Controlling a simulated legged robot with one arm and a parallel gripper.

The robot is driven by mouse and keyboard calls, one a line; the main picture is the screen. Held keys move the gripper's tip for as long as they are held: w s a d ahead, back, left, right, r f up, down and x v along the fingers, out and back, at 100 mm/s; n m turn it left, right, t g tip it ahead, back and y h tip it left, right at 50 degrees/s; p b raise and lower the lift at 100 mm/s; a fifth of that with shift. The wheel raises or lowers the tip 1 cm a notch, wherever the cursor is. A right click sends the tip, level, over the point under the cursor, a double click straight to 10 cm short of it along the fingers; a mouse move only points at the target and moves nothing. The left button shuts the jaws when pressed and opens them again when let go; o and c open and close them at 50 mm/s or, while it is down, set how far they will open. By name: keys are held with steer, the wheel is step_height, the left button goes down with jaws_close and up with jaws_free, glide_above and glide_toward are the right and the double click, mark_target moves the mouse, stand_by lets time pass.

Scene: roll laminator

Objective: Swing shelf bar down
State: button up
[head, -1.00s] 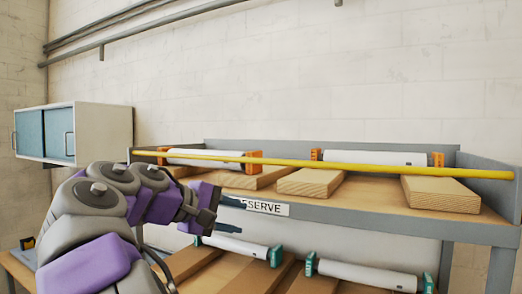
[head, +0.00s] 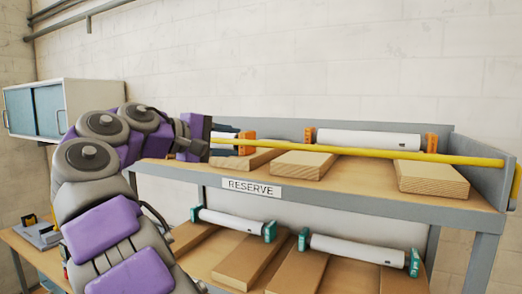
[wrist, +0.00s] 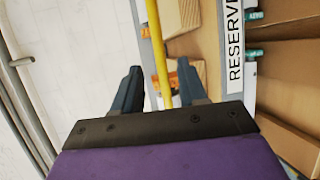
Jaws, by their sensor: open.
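The yellow shelf bar (head: 365,152) runs across the front of the upper shelf, above its board. In the head view its left part is hidden behind my arm and gripper. My gripper (head: 226,136) is at the bar's left part, its fingers mostly hidden. In the wrist view the bar (wrist: 157,50) passes between the two open fingers of my gripper (wrist: 158,88), apart from both, and its lower end in the picture is hidden behind the gripper body.
The upper shelf (head: 330,201) holds white rolls with orange ends (head: 368,139) and wooden blocks (head: 430,178). A RESERVE label (head: 251,187) is on its front edge. The lower shelf holds rolls with teal ends (head: 365,250). A white cabinet (head: 92,97) hangs at left.

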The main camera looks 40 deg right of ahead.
mark_target(252, 144)
steer(key=d, duration=0.3)
steer(key=d+f, duration=0.1)
steer(key=d, duration=0.3)
steer(key=d+f, duration=0.1)
steer(key=d, duration=0.2)
steer(key=shift+d+b, duration=0.25)
steer(key=shift+b, duration=0.1)
steer(key=shift+a+r, duration=0.1)
steer(key=shift+a, duration=0.45)
steer(key=c, duration=0.4)
jaws_close()
